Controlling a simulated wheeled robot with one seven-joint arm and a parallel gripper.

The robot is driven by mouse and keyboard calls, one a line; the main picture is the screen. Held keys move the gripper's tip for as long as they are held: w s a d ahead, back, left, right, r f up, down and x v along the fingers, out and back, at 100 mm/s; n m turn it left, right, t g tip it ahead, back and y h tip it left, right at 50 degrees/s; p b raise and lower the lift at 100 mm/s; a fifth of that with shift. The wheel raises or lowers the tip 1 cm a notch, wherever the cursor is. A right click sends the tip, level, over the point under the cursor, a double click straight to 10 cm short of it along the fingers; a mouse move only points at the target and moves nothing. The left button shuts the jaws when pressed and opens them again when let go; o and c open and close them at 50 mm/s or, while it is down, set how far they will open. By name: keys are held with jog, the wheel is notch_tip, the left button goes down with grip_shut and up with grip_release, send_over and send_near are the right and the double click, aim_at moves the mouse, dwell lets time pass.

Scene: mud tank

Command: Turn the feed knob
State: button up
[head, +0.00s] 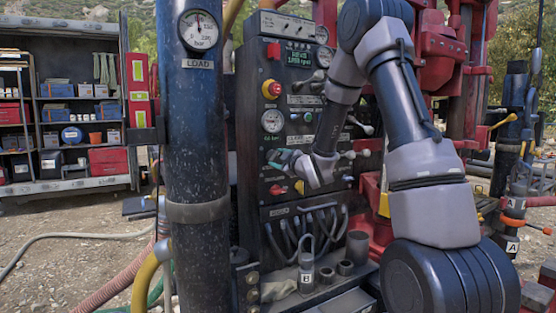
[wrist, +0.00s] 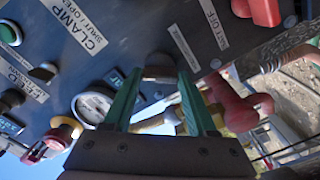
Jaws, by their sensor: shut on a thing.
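My gripper (head: 282,158) is at the front of the dark control panel (head: 253,160) in the head view, just below the round gauge. In the wrist view its two green fingers (wrist: 161,82) reach to the panel and close around a dark, rounded knob (wrist: 160,72). The knob sits between the fingertips, which grip it from both sides. No label for this knob is readable, so its name cannot be confirmed from the writing. In the head view the knob is hidden by my gripper.
A gauge (head: 272,121), a red stop button (head: 271,89) and a red handle (head: 278,190) surround the gripper closely. Ball-ended levers (head: 364,126) stick out to the right. A thick dark post (head: 200,150) stands to the left. Hoses (head: 310,222) hang below.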

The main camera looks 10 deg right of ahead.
jog(key=m, duration=0.9)
jog(key=shift+f+m, duration=0.1)
jog(key=shift+m, duration=0.3)
dwell(0.4)
jog(key=o, duration=1.4)
jog(key=shift+c, duration=0.2)
jog(key=v, duration=1)
jog(key=shift+s+d, duration=0.15)
jog(key=shift+s, duration=0.25)
